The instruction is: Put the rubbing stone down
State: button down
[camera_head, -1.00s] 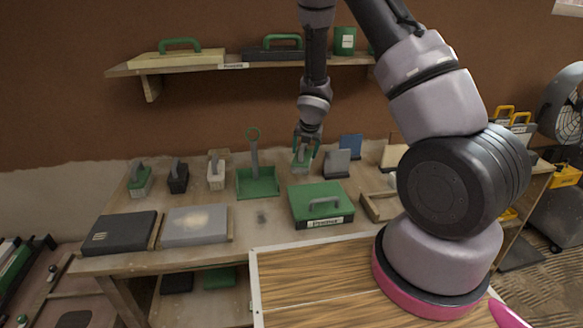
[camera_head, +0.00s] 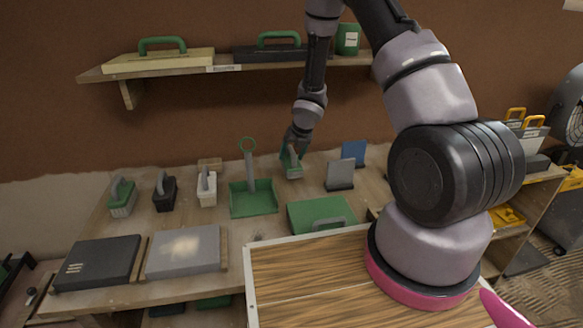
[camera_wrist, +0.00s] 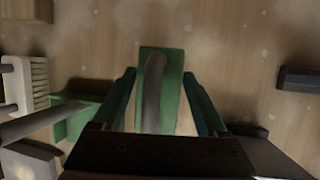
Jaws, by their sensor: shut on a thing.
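The rubbing stone (camera_head: 292,171), a green block with a dark grey handle, is in my gripper (camera_head: 295,147) above the back middle of the workbench.
A green dustpan (camera_head: 253,200) stands left of the stone. A grey float (camera_head: 340,173) and a blue one (camera_head: 353,152) stand to its right. A green case (camera_head: 318,212) lies in front. Several brushes, including a white one (camera_head: 206,187), line the left.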

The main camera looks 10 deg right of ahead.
aim_at(300, 164)
jog(key=shift+f, duration=2.35)
grip_release()
jog(key=v, duration=1.2)
jog(key=shift+d+r, duration=0.1)
jog(key=shift+r, duration=0.05)
jog(key=s+d+r+m+t+h, duration=0.1)
jog(key=s+d+r+m, duration=0.15)
jog(key=r+m, duration=0.45)
jog(key=s+d+r+m+h, duration=0.1)
jog(key=s+d+r+m, duration=0.15)
jog(key=r+m, duration=0.4)
jog(key=s+d+r+m+t+h, duration=0.1)
jog(key=d+r+m, duration=0.3)
jog(key=r, duration=0.6)
jog(key=s+a+r+m+y, duration=0.1)
jog(key=s+a+r+m, duration=0.1)
jog(key=s+r+m, duration=0.2)
jog(key=s+a+r+m+y, duration=0.1)
jog(key=s+r+m, duration=0.3)
jog(key=s+m, duration=0.6)
jog(key=s+a+r+m+y, duration=0.1)
jog(key=s+r+m, duration=0.3)
jog(key=s+m, duration=0.4)
jog(key=shift+a+r+t, duration=0.15)
jog(key=shift+a+t, duration=0.15)
jog(key=shift+a, duration=0.6)
jog(key=shift+s+m, duration=0.1)
jog(key=shift+m, duration=0.15)
